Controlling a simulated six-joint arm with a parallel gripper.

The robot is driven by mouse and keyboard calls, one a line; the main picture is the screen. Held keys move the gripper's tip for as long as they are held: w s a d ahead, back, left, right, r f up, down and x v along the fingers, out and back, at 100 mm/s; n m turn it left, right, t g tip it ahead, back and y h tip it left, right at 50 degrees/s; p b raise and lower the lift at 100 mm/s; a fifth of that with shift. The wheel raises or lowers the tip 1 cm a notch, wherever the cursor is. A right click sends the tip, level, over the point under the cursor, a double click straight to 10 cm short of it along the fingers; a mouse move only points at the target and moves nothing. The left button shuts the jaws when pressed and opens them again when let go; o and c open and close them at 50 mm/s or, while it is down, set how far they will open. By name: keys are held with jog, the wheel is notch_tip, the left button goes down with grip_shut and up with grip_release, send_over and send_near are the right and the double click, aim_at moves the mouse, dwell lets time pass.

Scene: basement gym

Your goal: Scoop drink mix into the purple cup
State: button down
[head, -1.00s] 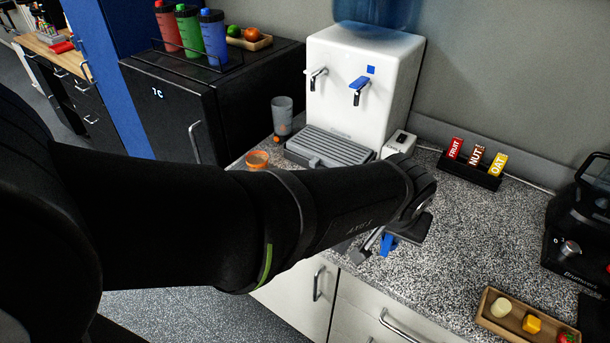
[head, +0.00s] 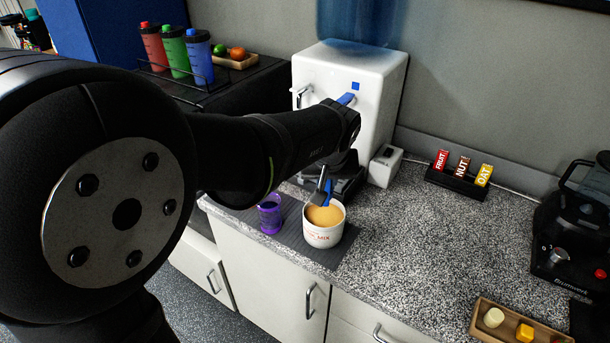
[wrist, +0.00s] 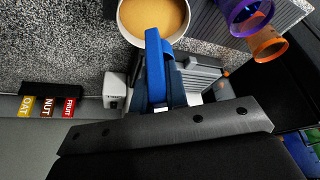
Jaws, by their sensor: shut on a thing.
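The purple cup (head: 270,215) stands on a dark mat at the counter's front edge, left of a white tub (head: 323,240) marked MIX. The tub holds tan drink mix (head: 322,215) near its rim. My gripper (head: 322,187) points down just above the tub, shut on a blue scoop (head: 329,187). In the wrist view the blue scoop (wrist: 155,65) reaches the tub's rim; its bowl is not clearly visible, and I cannot tell if it touches the mix. The purple cup (wrist: 245,12) and an orange cup (wrist: 268,44) also show there.
The white water dispenser (head: 345,100) stands behind my gripper. A snack-bar rack (head: 458,180) is at the back, and a blender (head: 570,230) is at the right. A wooden tray (head: 515,325) lies at front right. The counter between tub and blender is clear.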

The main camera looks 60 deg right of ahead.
jog(key=shift+f, duration=4.65)
jog(key=shift+r, duration=4.5)
jog(key=w+a+r+m+g+h, duration=0.1)
jog(key=w+a+m, duration=0.2)
jog(key=w, duration=0.4)
jog(key=w+a+r+m+g, duration=0.1)
jog(key=w+a+r+m, duration=0.15)
jog(key=w, duration=0.35)
jog(key=s+f+m+t, duration=0.4)
jog(key=s+f+t, duration=0.2)
jog(key=t, duration=0.8)
jog(key=shift+a+f+t+h, duration=0.3)
jog(key=shift+f+t, duration=0.1)
jog(key=shift+f, duration=0.6)
